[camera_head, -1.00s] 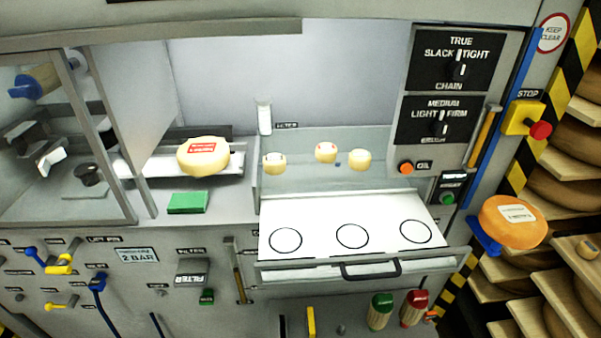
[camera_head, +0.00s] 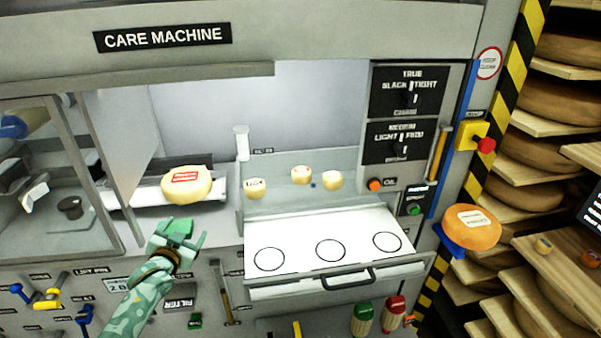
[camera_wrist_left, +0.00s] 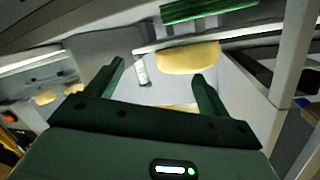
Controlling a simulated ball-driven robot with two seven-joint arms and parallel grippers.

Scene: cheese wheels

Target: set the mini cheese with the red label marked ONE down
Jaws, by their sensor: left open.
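Three pale mini cheeses are behind the white drawer. The middle one (camera_head: 301,175) has a small reddish label, its writing too small to read. The left one (camera_head: 255,188) has a dark-marked label; the right one (camera_head: 332,180) is also pale. The white drawer (camera_head: 290,240) is out, with three empty black circles on it. My left gripper (camera_head: 180,232) is open and empty, in front of the counter, left of the drawer and well apart from the mini cheeses. In the left wrist view its fingers (camera_wrist_left: 158,72) are spread with nothing between. My right gripper is not in view.
A large cheese wheel (camera_head: 186,187) with a red label sits on the machine's left shelf. A white cylinder (camera_head: 242,143) stands near it. An orange wheel (camera_head: 470,228) rests on a blue holder at right. The drawer handle (camera_head: 340,278) juts forward.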

